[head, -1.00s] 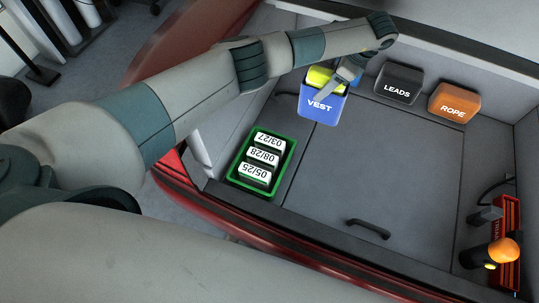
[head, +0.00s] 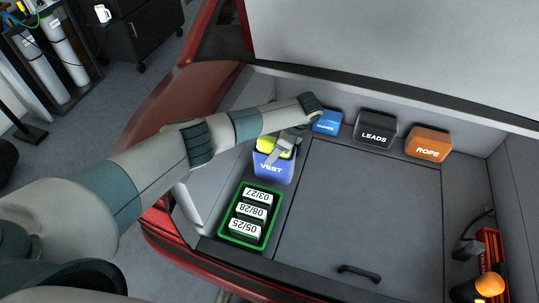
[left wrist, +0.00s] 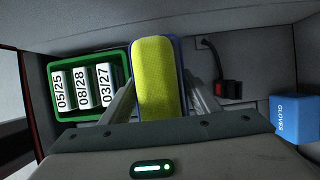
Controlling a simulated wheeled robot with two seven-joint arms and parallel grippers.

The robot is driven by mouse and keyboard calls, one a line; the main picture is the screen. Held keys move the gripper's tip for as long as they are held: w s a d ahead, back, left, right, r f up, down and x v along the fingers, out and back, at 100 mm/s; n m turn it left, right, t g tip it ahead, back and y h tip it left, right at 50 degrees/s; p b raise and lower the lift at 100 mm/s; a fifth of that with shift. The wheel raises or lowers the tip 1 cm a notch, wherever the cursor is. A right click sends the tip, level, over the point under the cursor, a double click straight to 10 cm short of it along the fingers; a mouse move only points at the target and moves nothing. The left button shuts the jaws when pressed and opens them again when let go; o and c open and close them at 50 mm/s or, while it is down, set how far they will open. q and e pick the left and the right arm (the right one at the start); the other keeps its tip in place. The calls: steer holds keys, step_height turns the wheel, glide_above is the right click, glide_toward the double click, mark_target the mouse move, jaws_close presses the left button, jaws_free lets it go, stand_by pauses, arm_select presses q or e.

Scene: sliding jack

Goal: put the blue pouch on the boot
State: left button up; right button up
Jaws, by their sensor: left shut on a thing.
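The blue pouch (head: 271,168), marked VEST, has a yellow stuffing at its top. It is in the left of the boot, just behind the green tray. My left gripper (head: 287,146) is shut on it from above. In the left wrist view, the yellow top of the pouch (left wrist: 159,80) sits between the two fingers, upright. I cannot tell whether its underside touches the boot floor (head: 360,220). My right gripper is not in view.
The green tray (head: 224,235) holds several dated boxes, close to the pouch. A blue GLOVES box (head: 327,122), a black LEADS box (head: 375,133) and an orange ROPE box (head: 428,146) line the back. A handle (head: 359,272) is on the otherwise clear floor panel. A red case stands at right.

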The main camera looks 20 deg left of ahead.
arm_select(q)
steer(key=shift+s+a+f, duration=0.15)
steer(key=shift+a+f, duration=0.35)
steer(key=shift+a, duration=0.3)
steer(key=shift+f, duration=0.1)
steer(key=shift+f+p, duration=0.7)
steer(key=shift+f, duration=1.35)
steer(key=o, duration=1.3)
steer(key=shift+o, duration=0.2)
